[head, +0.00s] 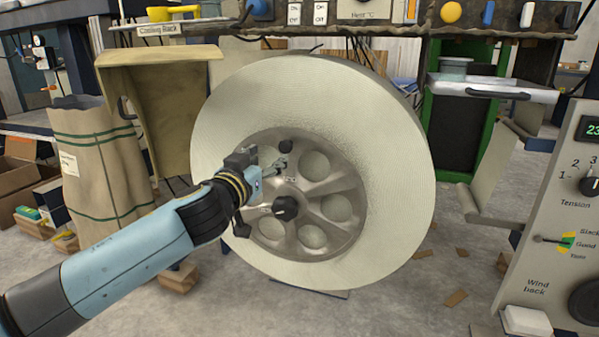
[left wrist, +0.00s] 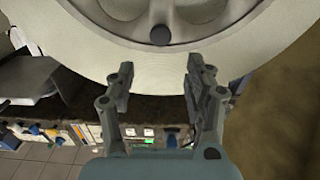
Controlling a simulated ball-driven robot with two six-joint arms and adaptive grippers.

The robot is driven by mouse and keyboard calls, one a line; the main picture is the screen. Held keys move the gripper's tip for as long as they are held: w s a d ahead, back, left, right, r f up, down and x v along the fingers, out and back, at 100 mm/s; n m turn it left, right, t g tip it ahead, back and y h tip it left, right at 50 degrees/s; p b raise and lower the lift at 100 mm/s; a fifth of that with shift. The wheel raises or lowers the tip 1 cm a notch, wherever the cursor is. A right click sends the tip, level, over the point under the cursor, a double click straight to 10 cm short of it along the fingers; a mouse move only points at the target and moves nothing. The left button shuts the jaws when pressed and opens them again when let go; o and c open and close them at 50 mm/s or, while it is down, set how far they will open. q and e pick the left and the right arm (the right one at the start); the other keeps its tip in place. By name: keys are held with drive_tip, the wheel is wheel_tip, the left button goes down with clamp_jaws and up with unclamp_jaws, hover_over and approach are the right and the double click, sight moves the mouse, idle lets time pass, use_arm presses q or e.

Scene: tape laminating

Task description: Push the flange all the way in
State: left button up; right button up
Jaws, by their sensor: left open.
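The flange (head: 340,190) is a grey metal disc with round holes, set in the middle of a large pale tape roll (head: 400,150). A black knob (head: 286,208) sits at its centre and a smaller black knob (head: 286,146) near its upper rim. My left gripper (head: 281,165) is open and empty in front of the flange's upper left part. I cannot tell whether it touches. In the left wrist view, its spread fingers (left wrist: 160,68) point toward the roll, with a black knob (left wrist: 160,35) on the flange (left wrist: 190,12) beyond them. My right gripper is not in view.
A tan curved panel (head: 160,100) and a paper sack (head: 100,160) stand left of the roll. A control panel (head: 565,220) stands at the right. A shelf with switches (head: 350,30) runs above. Scraps lie on the floor (head: 420,300).

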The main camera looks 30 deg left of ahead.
sight(284, 147)
use_arm(q)
drive_tip(key=x, duration=1.1)
drive_tip(key=shift+f+b, duration=0.2)
drive_tip(key=shift+b, duration=0.1)
clamp_jaws()
drive_tip(key=shift+w, duration=0.1)
